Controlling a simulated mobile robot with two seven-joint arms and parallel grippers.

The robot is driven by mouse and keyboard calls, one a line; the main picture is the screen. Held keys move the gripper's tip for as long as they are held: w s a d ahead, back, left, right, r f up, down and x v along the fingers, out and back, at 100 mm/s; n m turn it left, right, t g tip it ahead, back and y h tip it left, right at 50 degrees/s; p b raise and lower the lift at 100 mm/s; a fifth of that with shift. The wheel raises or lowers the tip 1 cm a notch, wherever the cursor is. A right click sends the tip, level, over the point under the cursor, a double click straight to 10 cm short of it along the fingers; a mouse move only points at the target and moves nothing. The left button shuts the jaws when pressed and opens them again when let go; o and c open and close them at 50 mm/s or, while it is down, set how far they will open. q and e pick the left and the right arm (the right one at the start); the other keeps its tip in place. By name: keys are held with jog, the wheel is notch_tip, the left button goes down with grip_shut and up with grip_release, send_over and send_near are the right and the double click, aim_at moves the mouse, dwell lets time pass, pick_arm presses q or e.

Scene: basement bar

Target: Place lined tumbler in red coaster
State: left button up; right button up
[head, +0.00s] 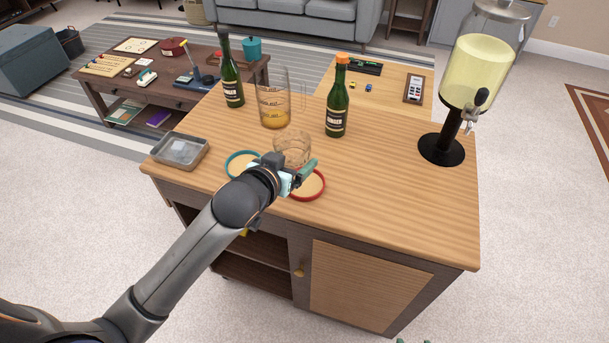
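The lined tumbler (292,146), clear glass with thin lines around it, is upright at the front of the wooden counter. My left gripper (296,172) is right at its near side, and its wrist and fingers hide the tumbler's lower part. I cannot tell whether the fingers close on the glass or whether its base touches the counter. The red coaster (322,188), a red ring with a tan inside, lies just right of and nearer than the tumbler, partly hidden by my gripper. A green sliver at the bottom edge may be my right gripper.
A teal coaster (229,166) lies left of the gripper. Behind stand a lined pitcher (272,108) and two green bottles (337,108) (231,82). A drink dispenser (478,72) stands right. The counter's front right is clear.

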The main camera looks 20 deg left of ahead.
pick_arm(q)
send_over(304, 185)
notch_tip(304, 185, down, 4)
jog(key=shift+f+b, duration=0.1)
jog(key=shift+b, duration=0.2)
jog(key=shift+w+f+b, duration=0.1)
jog(key=shift+f+b, duration=0.2)
jog(key=shift+f, duration=1.3)
jog(key=shift+f, duration=0.15)
jog(key=o, duration=1.5)
jog(key=shift+f, duration=0.1)
